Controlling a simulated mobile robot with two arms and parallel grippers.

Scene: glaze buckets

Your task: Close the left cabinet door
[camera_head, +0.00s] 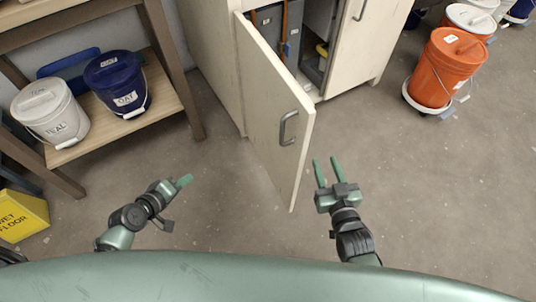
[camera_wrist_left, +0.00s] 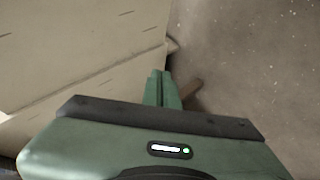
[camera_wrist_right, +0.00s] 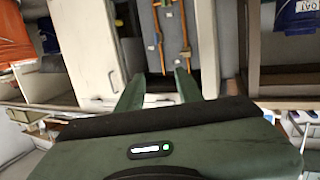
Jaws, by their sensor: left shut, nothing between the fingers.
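The left cabinet door (camera_head: 265,95) stands open, swung out from the pale cabinet (camera_head: 212,60) toward me. Its outer face and grey handle (camera_head: 289,128) show in the head view. My left gripper (camera_head: 186,181) is shut and empty, low to the left of the door and apart from it. Its fingers also show together in the left wrist view (camera_wrist_left: 163,85), with pale panels at the left. My right gripper (camera_head: 328,164) is open and empty, just right of the door's free edge. The right wrist view shows its fingers (camera_wrist_right: 158,88) spread toward the cabinet.
The right cabinet door (camera_head: 355,40) looks closed. A wooden shelf (camera_head: 170,100) with white (camera_head: 48,112) and blue (camera_head: 116,82) buckets stands left. The floor around the door is clear.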

